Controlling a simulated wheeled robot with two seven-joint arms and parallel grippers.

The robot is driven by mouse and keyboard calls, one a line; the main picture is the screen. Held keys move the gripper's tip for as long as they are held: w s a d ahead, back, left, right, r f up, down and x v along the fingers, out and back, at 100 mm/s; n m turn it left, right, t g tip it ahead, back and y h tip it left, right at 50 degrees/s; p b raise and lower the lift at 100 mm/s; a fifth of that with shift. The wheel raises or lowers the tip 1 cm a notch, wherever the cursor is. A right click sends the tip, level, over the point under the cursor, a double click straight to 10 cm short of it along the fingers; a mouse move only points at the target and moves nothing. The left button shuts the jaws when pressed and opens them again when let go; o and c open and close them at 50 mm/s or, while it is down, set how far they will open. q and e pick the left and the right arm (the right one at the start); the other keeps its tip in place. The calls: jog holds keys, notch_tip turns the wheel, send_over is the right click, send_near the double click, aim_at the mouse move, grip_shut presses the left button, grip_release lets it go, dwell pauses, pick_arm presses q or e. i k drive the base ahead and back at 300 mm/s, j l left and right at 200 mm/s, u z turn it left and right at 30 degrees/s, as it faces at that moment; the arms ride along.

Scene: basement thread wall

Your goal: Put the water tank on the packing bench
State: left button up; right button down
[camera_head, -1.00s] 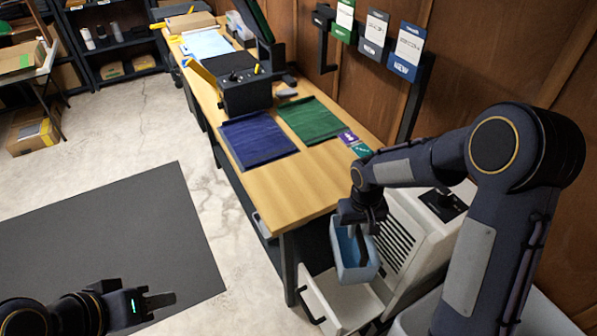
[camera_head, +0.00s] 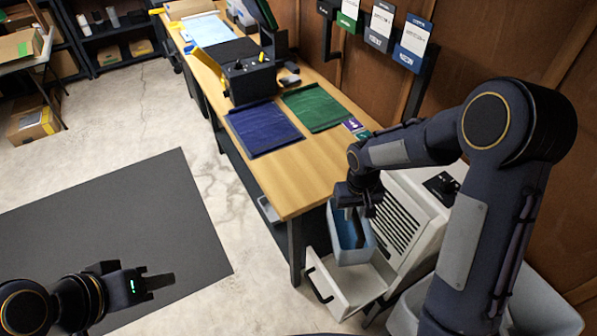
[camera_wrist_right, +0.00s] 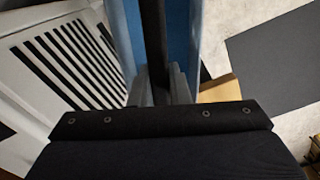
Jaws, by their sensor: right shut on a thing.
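The water tank (camera_head: 350,243) is a light blue, open-topped box. In the head view it hangs upright from my right gripper (camera_head: 356,211), in front of a white slatted machine and above its pulled-out drawer. The right gripper is shut on it; the tank also fills the top middle of the right wrist view (camera_wrist_right: 178,35). The packing bench (camera_head: 305,178) has a light wood top and stands just behind and left of the tank, its near corner close by. My left gripper (camera_head: 156,283) is empty at the lower left, over the dark mat; its fingers are seen edge-on.
The white machine (camera_head: 405,230) has its drawer (camera_head: 345,287) open below the tank. A blue mat (camera_head: 263,128) and a green mat (camera_head: 314,107) lie on the bench. Bare wood shows at its near end. A black device (camera_head: 250,80) stands farther back. Grey bins sit lower right.

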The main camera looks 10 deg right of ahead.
aim_at(298, 173)
jog(key=i+j, duration=0.1)
jog(key=j, duration=0.5)
jog(key=i+j, duration=0.1)
jog(key=j, duration=0.5)
jog(key=i+j, duration=0.2)
jog(key=j, duration=0.2)
